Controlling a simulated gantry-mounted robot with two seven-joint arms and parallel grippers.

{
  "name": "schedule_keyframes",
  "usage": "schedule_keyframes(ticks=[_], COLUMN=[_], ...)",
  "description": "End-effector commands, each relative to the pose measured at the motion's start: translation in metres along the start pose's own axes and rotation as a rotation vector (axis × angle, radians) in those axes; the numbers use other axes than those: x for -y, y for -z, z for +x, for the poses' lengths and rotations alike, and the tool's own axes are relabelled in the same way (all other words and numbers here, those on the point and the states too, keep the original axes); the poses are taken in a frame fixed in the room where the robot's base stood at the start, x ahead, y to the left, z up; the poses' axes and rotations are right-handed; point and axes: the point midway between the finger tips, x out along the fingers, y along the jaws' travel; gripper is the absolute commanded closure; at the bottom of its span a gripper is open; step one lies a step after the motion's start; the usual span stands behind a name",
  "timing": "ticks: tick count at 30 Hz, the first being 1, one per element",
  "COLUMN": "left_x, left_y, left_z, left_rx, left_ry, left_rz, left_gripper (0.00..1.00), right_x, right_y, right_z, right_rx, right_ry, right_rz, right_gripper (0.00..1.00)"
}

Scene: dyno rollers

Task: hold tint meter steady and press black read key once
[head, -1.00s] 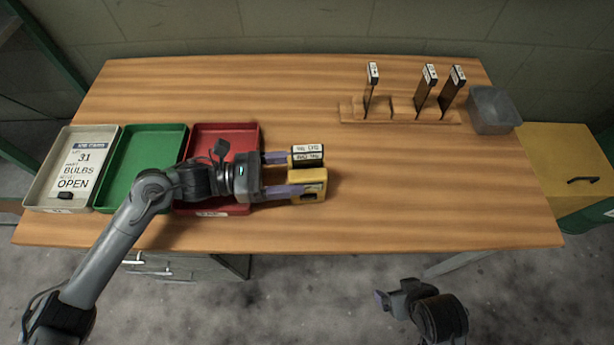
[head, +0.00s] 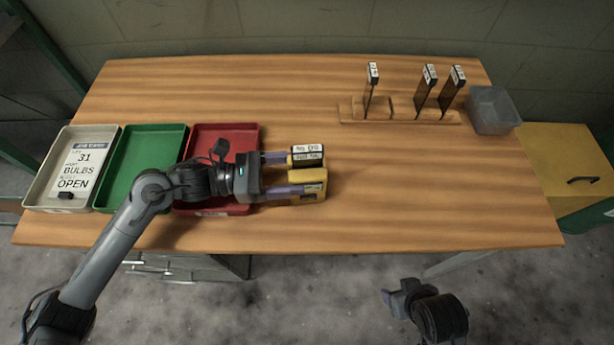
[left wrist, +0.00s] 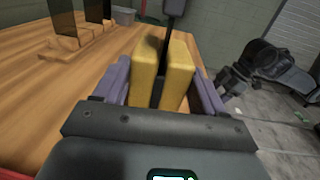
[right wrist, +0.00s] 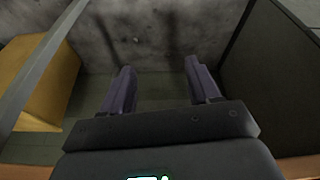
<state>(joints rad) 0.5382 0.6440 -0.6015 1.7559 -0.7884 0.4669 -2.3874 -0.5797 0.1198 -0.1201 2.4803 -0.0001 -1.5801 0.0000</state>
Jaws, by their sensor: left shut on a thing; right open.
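The yellow tint meter (head: 309,179) is at the right of the red tray, seemingly just above the wooden table. My left gripper (head: 288,176) is shut on it, one finger on each side. In the left wrist view the meter shows as two yellow blocks (left wrist: 178,75) with a dark plate (left wrist: 163,68) in the slot between them. A white-labelled tab (head: 308,150) tops that plate. A small dark patch is on the meter's near side; I cannot tell whether it is the read key. My right gripper (head: 388,298) is open and empty, in front of the table.
A red tray (head: 227,133), a green tray (head: 147,135) and a pale tray (head: 98,138) line the table's left. A wooden rack (head: 352,113) with labelled dark plates and a grey bin (head: 494,110) stand at the back right. The table's middle and right front are clear.

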Motion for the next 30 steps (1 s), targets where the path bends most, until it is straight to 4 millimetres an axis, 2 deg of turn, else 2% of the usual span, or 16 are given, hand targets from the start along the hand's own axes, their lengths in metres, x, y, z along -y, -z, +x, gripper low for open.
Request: schedule_keyframes(ticks=[1, 9, 12, 30], left_x=[-0.0002, -0.0002, -0.0002, -0.0002], left_y=[0.0013, 0.0015, 0.0015, 0.0019], left_z=[-0.0003, -0.0003, -0.0003, -0.0004], left_rx=[-0.002, -0.003, -0.003, -0.003], left_ry=[-0.001, -0.001, -0.001, -0.001], left_rz=[-0.001, -0.002, -0.002, -0.002], left_gripper=[0.49, 0.49, 0.49, 0.49], right_x=[0.0, 0.0001, 0.0, 0.0001], right_y=[0.0, -0.0001, -0.0002, -0.0003], right_z=[0.0001, 0.0002, 0.0003, 0.0004], right_rx=[0.0, 0.0, 0.0, 0.001], right_ry=[0.0, 0.0, 0.0, 0.0], right_rz=[0.0, 0.0, 0.0, 0.0], right_gripper=[0.47, 0.88, 1.0, 1.0])
